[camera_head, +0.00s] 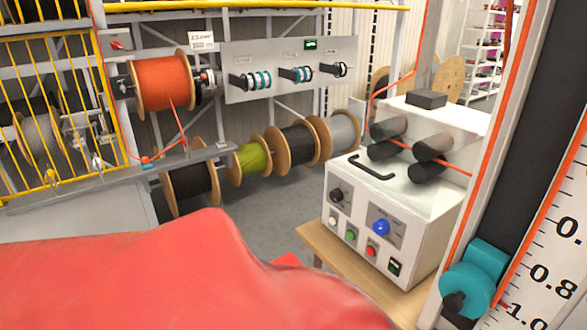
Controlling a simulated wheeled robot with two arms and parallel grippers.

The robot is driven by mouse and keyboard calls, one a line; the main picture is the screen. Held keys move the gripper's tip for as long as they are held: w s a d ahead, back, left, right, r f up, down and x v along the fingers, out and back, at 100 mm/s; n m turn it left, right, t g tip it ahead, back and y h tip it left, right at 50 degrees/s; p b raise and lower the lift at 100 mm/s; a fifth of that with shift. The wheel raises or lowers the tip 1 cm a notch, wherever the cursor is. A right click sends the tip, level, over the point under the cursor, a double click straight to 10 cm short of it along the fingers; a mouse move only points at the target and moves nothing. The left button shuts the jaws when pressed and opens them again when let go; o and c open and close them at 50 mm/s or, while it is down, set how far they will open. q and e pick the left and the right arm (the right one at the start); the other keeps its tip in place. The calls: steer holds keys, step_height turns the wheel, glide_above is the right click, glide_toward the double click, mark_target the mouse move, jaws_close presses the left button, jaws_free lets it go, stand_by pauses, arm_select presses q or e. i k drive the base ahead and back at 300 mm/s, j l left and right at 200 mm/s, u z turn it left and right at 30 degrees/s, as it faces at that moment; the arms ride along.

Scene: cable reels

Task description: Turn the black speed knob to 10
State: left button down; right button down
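The black speed knob (337,195) is at the upper left of the front panel of a white machine (385,235) right of the middle. The knob's scale marks and pointer are too small to read, so I cannot tell its setting. A blue knob (381,227) on a grey plate is to its right. A white button (332,222), a green button (351,235) and a red button (372,250) are below, with a black switch (394,267) at the lower right. Neither of my grippers shows in this view.
The machine stands on a wooden table (315,245). A large red surface (150,275) fills the lower left. Black rollers (384,150) guide an orange cable on top. A ruler post (545,250) with a teal clamp (468,290) is at right. Cable reels (165,82) hang behind.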

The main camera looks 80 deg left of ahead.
mark_target(336, 196)
steer(key=u, duration=1.95)
